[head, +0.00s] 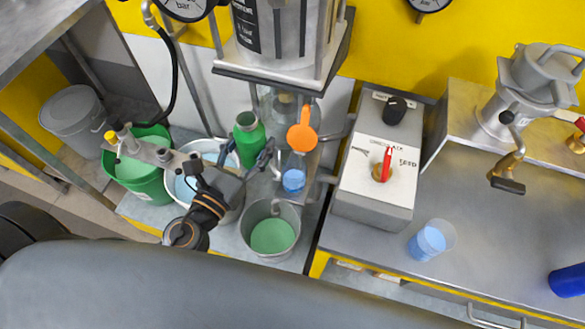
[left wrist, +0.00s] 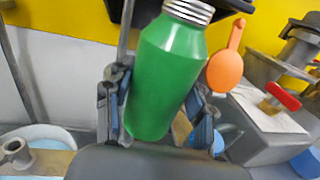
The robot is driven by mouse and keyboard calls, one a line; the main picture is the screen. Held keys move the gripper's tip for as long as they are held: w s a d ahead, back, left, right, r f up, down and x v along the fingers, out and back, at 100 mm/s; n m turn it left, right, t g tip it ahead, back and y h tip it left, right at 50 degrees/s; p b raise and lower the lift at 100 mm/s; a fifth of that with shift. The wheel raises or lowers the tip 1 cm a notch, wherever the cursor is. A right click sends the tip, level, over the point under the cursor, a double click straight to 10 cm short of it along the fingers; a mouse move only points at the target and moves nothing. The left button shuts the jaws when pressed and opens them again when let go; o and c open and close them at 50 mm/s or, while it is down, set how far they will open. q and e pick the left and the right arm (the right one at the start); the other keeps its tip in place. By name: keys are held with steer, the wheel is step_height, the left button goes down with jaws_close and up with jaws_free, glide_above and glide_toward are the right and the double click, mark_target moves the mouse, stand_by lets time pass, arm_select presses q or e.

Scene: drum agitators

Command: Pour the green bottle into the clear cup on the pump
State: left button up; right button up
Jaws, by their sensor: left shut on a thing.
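The green bottle (head: 248,142) is between the fingers of my left gripper (head: 249,160), which is shut on its body. In the left wrist view the bottle (left wrist: 168,75) leans a little to the right, its silver threaded neck at the top; the left gripper's fingers (left wrist: 160,108) press both sides. A clear cup with blue contents (head: 294,181) stands right of the bottle, below an orange scoop-shaped thing (head: 302,138). Another clear cup with blue contents (head: 431,241) stands on the right-hand table. I cannot tell which cup counts as on the pump. My right gripper is not in view.
A grey control box (head: 375,190) with a red knob stands to the right. A steel vessel (head: 283,72) hangs above. The right-hand table (head: 490,225) has free room.

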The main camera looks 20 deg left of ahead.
mark_target(254, 146)
arm_select(q)
steer(key=f, duration=0.1)
steer(key=w+f+m+h, duration=0.1)
steer(key=shift+w+a+f+g+b, duration=0.2)
steer(key=shift+f+g+b, duration=0.1)
steer(key=shift+f+b, duration=0.1)
steer(key=shift+r, duration=0.1)
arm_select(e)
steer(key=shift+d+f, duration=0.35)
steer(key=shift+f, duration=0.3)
arm_select(q)
steer(key=shift+r+m, duration=0.1)
steer(key=shift+m, duration=0.2)
